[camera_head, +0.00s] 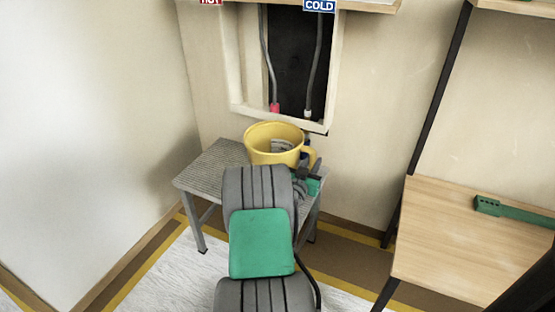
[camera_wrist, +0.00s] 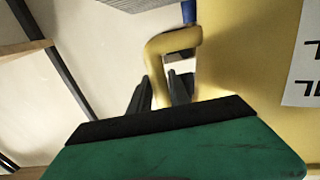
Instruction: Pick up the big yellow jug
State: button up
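The big yellow jug (camera_head: 262,150) stands upright over the grey slatted table, below the wall opening. Its handle (camera_head: 312,157) faces right in the head view. Something grey shows inside the jug. My gripper (camera_head: 303,182) is at the handle side, partly hidden behind my arm. In the wrist view the handle (camera_wrist: 158,60) runs down between the two dark fingers of my gripper (camera_wrist: 160,90), with the jug's wall (camera_wrist: 245,60) close on the right. The fingers are close on both sides of the handle; I cannot tell whether they press on it.
The grey table (camera_head: 205,165) has bare room left of the jug. Two hoses (camera_head: 311,70) hang in the wall opening under the COLD sign (camera_head: 319,5) and a HOT sign. A wooden desk (camera_head: 450,240) with a green bar-shaped object (camera_head: 515,212) stands at right.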

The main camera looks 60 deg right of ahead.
grip_shut()
dwell(0.8)
jog(key=shift+r, duration=0.15)
